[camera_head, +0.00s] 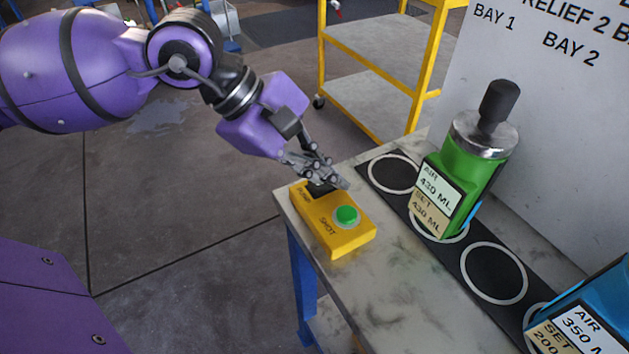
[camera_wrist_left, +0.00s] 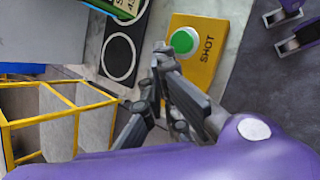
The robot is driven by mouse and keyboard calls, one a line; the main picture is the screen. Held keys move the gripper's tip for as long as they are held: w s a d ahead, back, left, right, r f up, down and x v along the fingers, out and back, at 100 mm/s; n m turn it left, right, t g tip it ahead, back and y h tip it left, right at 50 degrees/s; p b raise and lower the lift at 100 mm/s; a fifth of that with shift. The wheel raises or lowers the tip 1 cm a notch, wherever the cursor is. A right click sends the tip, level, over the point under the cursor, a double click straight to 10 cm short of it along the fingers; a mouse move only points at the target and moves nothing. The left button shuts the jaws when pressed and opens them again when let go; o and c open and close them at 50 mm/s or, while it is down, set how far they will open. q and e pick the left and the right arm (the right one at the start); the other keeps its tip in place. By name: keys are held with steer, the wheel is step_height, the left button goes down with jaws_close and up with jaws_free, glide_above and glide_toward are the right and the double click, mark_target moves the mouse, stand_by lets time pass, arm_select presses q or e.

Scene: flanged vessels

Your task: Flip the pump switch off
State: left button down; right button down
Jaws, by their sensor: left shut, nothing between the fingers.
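A yellow control box (camera_head: 349,238) sits at the near left corner of the marble-topped table. It has a green round button (camera_head: 347,215) beside the word SHOT. A dark switch part at its far end, by the partly covered word PUMP, is mostly hidden by my left gripper. My left gripper (camera_head: 343,185) is shut and empty, its fingertips right over that end of the box; I cannot tell whether they touch the switch. In the left wrist view the box (camera_wrist_left: 207,60) and green button (camera_wrist_left: 183,41) show beyond the fingers (camera_wrist_left: 160,58). My right gripper is not in view.
A green vessel (camera_head: 470,165) with a black knob stands on a ringed black strip (camera_head: 460,252) on the table. A blue vessel (camera_head: 590,310) stands at the lower right. A grey panel rises behind. A yellow shelf cart (camera_head: 375,75) stands beyond the table.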

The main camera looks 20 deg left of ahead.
arm_select(q)
steer(key=shift+s+f, duration=0.1)
steer(key=shift+f, duration=0.2)
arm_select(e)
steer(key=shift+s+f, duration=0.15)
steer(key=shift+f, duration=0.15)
arm_select(q)
steer(key=shift+r, duration=0.1)
steer(key=shift+r, duration=0.7)
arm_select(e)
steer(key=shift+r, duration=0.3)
